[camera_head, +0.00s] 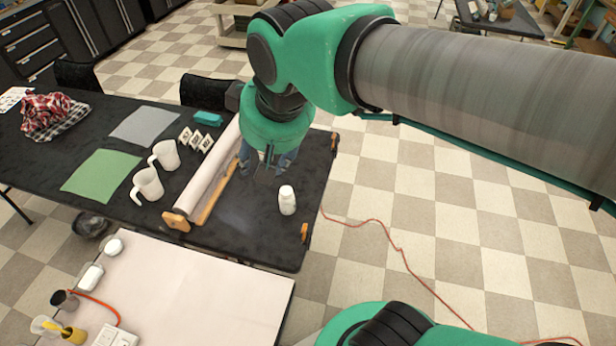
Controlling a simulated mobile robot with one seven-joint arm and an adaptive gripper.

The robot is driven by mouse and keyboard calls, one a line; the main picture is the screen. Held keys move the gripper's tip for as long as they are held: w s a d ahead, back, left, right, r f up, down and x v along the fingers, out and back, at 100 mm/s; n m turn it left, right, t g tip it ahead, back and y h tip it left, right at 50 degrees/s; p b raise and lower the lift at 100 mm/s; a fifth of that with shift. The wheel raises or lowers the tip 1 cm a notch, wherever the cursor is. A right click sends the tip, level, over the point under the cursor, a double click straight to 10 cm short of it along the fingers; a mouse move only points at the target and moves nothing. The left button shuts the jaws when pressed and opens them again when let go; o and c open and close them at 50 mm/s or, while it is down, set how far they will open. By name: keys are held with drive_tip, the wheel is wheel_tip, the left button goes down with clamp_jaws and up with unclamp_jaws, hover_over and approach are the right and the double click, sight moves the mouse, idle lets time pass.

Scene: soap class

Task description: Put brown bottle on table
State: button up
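I cannot make out a clear brown bottle in the head view. A small dark brown container (64,300) stands at the lower left on the pale table (190,290); I cannot tell whether it is a cup or a bottle. My gripper (267,170) points down over the right part of the black table (240,230). Its fingers look spread apart, and I see nothing held between them, though the arm partly hides it. A white bottle (287,200) stands upright on the black table, just in front and right of my gripper.
Two white mugs (148,185), a paper roll (210,172) on a wooden holder, white cards (196,140), a green sheet (102,175) and a grey sheet (146,125) lie left of my gripper. The black table is clear around the white bottle. A red cable (385,235) crosses the floor.

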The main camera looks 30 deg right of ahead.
drive_tip(key=s+d+f+m, duration=0.2)
drive_tip(key=s+d, duration=0.3)
drive_tip(key=s, duration=0.3)
drive_tip(key=shift+d+f+t+h, duration=0.3)
drive_tip(key=shift+d+f, duration=0.05)
drive_tip(key=shift+f, duration=0.1)
